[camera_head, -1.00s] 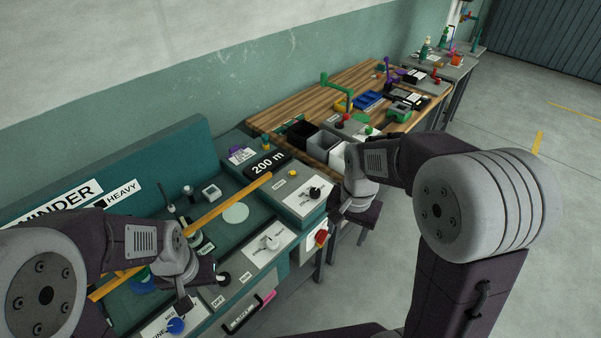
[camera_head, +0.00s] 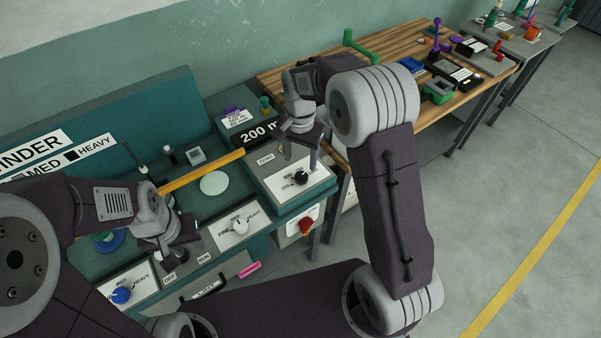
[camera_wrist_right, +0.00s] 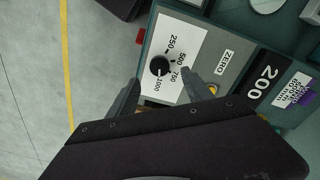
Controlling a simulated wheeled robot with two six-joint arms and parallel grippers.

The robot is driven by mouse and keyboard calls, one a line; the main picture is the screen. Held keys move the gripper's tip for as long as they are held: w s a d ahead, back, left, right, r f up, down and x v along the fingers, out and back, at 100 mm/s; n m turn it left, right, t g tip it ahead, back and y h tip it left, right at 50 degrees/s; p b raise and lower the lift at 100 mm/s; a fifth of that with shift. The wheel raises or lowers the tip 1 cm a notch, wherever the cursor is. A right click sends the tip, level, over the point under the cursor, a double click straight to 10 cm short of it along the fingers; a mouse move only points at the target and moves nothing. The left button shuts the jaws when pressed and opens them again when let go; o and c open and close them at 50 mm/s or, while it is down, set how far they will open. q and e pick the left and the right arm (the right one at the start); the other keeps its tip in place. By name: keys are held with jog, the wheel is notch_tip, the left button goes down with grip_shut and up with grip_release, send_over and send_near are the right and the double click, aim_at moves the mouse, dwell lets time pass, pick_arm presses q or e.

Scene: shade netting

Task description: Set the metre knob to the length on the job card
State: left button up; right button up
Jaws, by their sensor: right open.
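The black metre knob (camera_head: 301,178) sits on a white panel marked 250, 500, 700 and 1000 on the raised right box. It also shows in the right wrist view (camera_wrist_right: 158,66), where its pointer setting is too small to tell surely. My right gripper (camera_head: 301,159) is open above the knob. In the right wrist view its fingers (camera_wrist_right: 161,77) lie apart on either side of the knob, seemingly not touching it. My left gripper (camera_head: 172,252) is at the left panel's front buttons.
A ZERO button label (camera_wrist_right: 228,60) is beside the knob panel. A red knob (camera_head: 306,227) is on the front face below. A yellow bar (camera_head: 203,170) crosses the bench. A white knob panel (camera_head: 240,226) and a blue knob (camera_head: 121,295) lie to the left.

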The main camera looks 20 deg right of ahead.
aim_at(302, 176)
jog(key=f, duration=0.7)
jog(key=shift+w+d, duration=0.1)
jog(key=shift+d, duration=0.1)
jog(key=shift+f, duration=0.5)
grip_shut()
